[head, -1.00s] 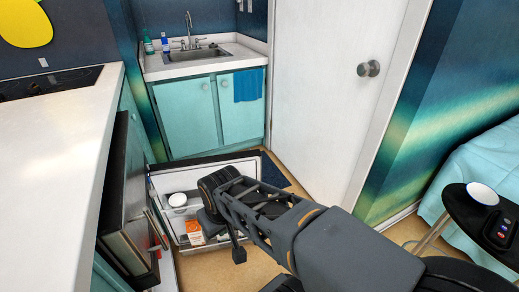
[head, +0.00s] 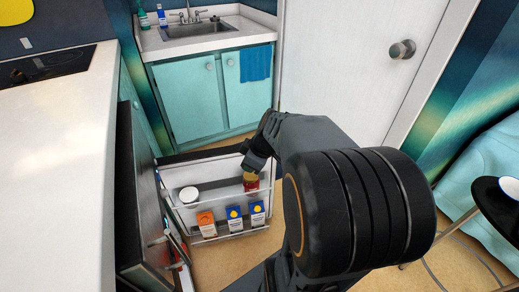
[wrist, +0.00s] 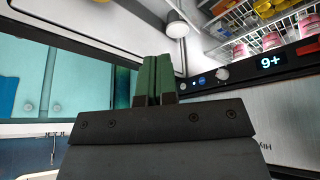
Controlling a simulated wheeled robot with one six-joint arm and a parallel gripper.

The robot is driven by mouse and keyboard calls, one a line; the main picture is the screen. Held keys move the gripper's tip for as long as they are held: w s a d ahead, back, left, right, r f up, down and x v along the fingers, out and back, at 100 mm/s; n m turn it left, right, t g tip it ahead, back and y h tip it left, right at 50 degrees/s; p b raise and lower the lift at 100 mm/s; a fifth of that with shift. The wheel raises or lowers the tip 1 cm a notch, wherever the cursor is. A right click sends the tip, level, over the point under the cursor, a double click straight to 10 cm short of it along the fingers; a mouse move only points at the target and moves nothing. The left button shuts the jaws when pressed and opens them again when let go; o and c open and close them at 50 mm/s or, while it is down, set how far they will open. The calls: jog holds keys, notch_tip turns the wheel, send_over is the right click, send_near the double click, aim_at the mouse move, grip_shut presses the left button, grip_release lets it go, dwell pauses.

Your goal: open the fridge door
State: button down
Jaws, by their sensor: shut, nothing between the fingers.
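The fridge (head: 140,190) is under the white counter at the left of the head view. Its door (head: 208,163) stands wide open, swung out toward the sink cabinet, with its inner racks facing me. The racks hold a white-lidded jar (head: 189,195), a red jar with a yellowish lid (head: 250,181) and several cartons (head: 206,221). In the wrist view, which looks upside down, my gripper (wrist: 155,60) has its green fingers together and empty. The fridge's display panel (wrist: 270,62) and wire shelves (wrist: 240,25) are to its right. My arm hides part of the door's right end.
The counter (head: 60,140) borders the fridge on the left. The sink cabinet (head: 190,98), with a blue towel (head: 256,63), stands behind the door. A white room door (head: 345,70) is behind my arm. A dark round table (head: 503,205) and a bed (head: 470,165) are at the right.

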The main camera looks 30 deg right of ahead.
jog(key=w+d+f+n+t, duration=0.1)
jog(key=d+n, duration=0.1)
jog(key=d, duration=0.4)
jog(key=w+d+n+t, duration=0.1)
jog(key=d+n+t, duration=0.15)
jog(key=d, duration=0.35)
jog(key=w+f+b, duration=0.1)
jog(key=w+f, duration=0.7)
jog(key=w, duration=0.1)
jog(key=shift+w+a+n+b, duration=0.15)
jog(key=shift+w+n+b, duration=0.05)
jog(key=shift+n+b, duration=0.15)
jog(key=shift+g, duration=0.25)
